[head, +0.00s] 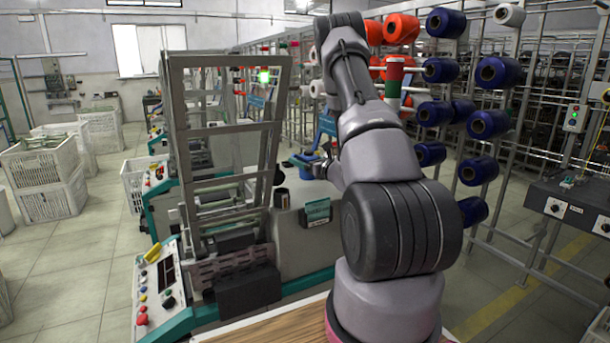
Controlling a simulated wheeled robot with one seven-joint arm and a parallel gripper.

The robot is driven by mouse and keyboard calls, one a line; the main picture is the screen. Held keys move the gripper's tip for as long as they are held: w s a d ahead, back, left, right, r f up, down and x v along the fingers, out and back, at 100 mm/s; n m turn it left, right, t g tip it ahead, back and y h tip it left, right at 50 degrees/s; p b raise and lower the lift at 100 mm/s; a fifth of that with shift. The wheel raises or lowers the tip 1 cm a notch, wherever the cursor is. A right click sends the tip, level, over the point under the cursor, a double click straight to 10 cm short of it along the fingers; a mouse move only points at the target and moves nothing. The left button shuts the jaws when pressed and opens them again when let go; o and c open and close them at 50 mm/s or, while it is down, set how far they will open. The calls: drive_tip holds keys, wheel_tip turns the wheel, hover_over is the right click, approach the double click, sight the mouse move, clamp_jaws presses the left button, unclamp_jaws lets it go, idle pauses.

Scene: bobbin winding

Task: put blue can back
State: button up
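My arm reaches forward from the bottom right, and my gripper (308,167) is small and partly hidden by its own wrist, above the machine's grey top. A small blue object (307,157), possibly the blue can, shows right at the fingers. I cannot tell whether the fingers hold it or are only beside it. Another blue shape (325,124) stands farther back, partly behind my arm; its kind is unclear.
The winding machine (295,245) has an upright metal frame (176,130) left of my gripper. A dark cup-like item (281,198) is on its side. A rack with several blue bobbins (488,123) stands right of my arm. White crates (50,200) stand far left; open floor lies before them.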

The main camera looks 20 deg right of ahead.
sight(304, 171)
drive_tip(key=shift+f, duration=2.2)
drive_tip(key=shift+f, duration=0.2)
drive_tip(key=o, duration=1.3)
drive_tip(key=shift+c, duration=0.2)
drive_tip(key=shift+r, duration=0.15)
drive_tip(key=shift+s, duration=0.25)
drive_tip(key=v, duration=1.1)
drive_tip(key=shift+s, duration=0.25)
